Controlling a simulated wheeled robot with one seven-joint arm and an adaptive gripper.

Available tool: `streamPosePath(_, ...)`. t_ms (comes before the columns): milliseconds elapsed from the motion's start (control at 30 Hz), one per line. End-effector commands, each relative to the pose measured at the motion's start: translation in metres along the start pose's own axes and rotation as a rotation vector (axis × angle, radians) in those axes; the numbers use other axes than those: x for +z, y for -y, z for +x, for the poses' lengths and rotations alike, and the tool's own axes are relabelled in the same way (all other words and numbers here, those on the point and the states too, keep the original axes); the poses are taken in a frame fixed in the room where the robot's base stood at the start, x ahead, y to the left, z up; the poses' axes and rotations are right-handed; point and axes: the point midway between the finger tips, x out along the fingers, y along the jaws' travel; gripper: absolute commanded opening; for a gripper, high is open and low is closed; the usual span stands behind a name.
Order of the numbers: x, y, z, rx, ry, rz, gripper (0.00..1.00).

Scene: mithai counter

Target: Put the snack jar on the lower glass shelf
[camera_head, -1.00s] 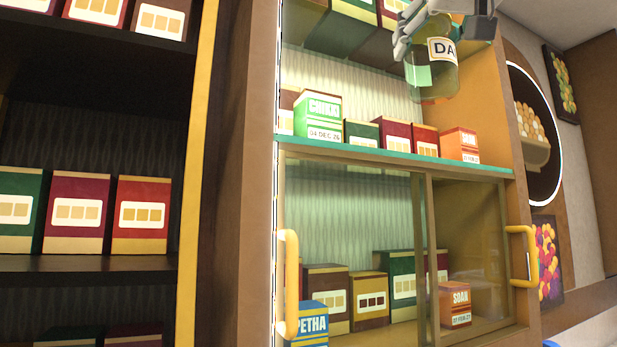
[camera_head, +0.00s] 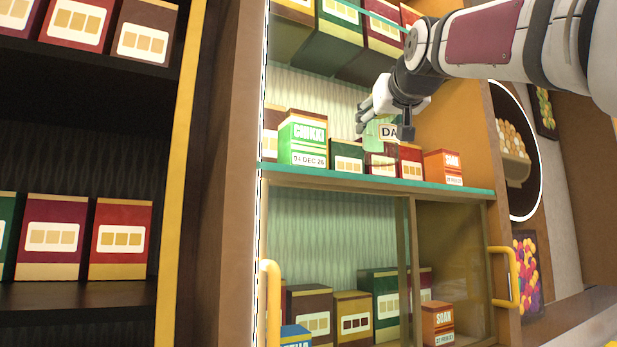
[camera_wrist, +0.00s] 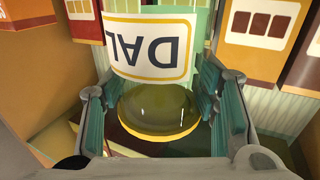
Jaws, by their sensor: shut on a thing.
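The snack jar (camera_head: 389,132), glassy with a white label reading "DA…", is held by my gripper (camera_head: 376,112) above the lower glass shelf (camera_head: 380,182), in front of a dark red box. In the wrist view the jar (camera_wrist: 150,48) shows its label upside down, reading "DAL", and a round amber end. Both fingers of my gripper (camera_wrist: 155,98) close on its sides. The lower shelf has a teal front edge. Whether the jar's base touches the shelf I cannot tell.
On the lower shelf stand a green Chikki box (camera_head: 302,140), a dark green box (camera_head: 346,155), a red box (camera_head: 411,161) and an orange Soan box (camera_head: 443,167). An upper glass shelf (camera_head: 345,10) with boxes is above. A sliding-door cabinet (camera_head: 330,225) lies below.

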Motion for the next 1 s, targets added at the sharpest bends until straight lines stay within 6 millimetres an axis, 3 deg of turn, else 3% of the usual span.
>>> streamPosePath(233,0.001,0.0,0.015,-0.001,-0.003,0.0,0.1)
streamPosePath(600,0.033,0.0,0.013,0.001,-0.004,-0.001,0.1)
streamPosePath(1000,0.037,0.0,0.014,0.0,-0.005,-0.001,0.1)
